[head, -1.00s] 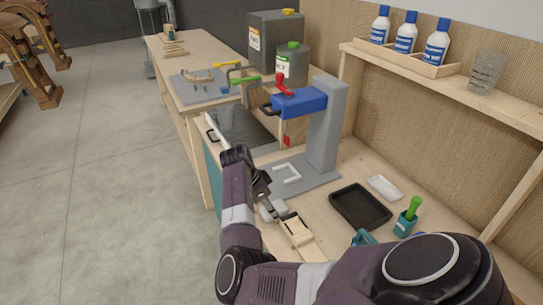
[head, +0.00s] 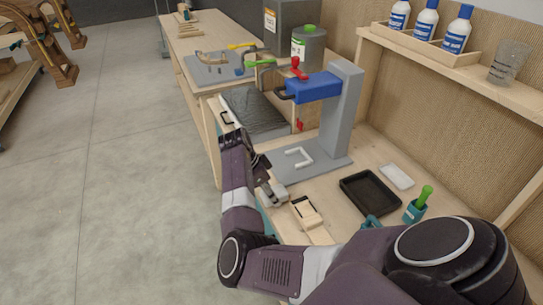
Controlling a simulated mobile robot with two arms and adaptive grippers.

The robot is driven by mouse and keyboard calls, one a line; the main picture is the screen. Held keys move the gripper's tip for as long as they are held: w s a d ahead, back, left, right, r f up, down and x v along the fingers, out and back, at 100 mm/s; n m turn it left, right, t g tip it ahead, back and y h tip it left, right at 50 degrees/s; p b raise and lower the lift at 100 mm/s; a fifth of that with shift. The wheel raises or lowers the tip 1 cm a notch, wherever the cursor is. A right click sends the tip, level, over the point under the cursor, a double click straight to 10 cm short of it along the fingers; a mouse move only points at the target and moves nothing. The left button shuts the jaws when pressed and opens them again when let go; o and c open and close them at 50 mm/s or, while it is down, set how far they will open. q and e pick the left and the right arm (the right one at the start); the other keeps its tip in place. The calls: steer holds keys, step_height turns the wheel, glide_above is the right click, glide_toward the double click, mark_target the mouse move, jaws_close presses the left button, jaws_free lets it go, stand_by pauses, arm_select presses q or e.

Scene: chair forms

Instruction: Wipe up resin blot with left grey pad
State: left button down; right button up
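One of my arms comes in from the lower right and bends at the left; I take it as my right arm. Its gripper (head: 266,181) is at the work table's front edge, partly hidden by its own links, and its opening cannot be made out. A small light grey piece (head: 273,196) shows at its tip; I cannot tell whether it is a pad or part of the gripper. A cream block with a dark top (head: 307,212) lies just right of it. My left gripper is out of view. No resin blot can be made out.
A blue-and-grey press (head: 345,110) stands behind, a white U-shaped piece (head: 299,157) on its base. A black tray (head: 370,192), white dish (head: 397,176) and green-handled tool in a teal cup (head: 418,205) are to the right. A dark panel (head: 255,112) lies farther back.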

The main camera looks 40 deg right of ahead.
mark_target(277, 191)
steer(key=shift+r+p, duration=2.15)
steer(key=shift+r, duration=0.5)
step_height(277, 191, up, 3)
steer(key=p, duration=0.2)
steer(key=shift+r+p, duration=0.1)
steer(key=shift+p, duration=0.25)
